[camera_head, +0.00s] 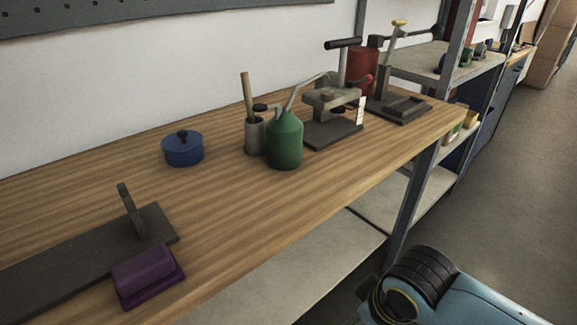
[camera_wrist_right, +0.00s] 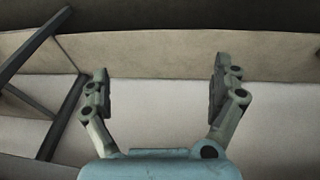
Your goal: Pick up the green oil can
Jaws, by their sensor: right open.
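The green oil can (camera_head: 285,141) stands upright on the wooden workbench (camera_head: 240,205), its thin grey spout angled up to the right. A grey cup with a wooden-handled tool stands close to its left. In the head view part of my right arm shows at the bottom right, below and in front of the bench; its fingers are out of that picture. In the right wrist view my right gripper (camera_wrist_right: 160,88) is open and empty, its two fingers wide apart. The oil can does not show in the wrist view. My left gripper is not in view.
A grey cup (camera_head: 255,136) and a dark press (camera_head: 334,130) flank the can. A blue lidded pot (camera_head: 183,149), a dark plate (camera_head: 85,262) and a purple block (camera_head: 148,275) lie leftward. The bench front before the can is clear. A shelf (camera_wrist_right: 200,118) fills the wrist view.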

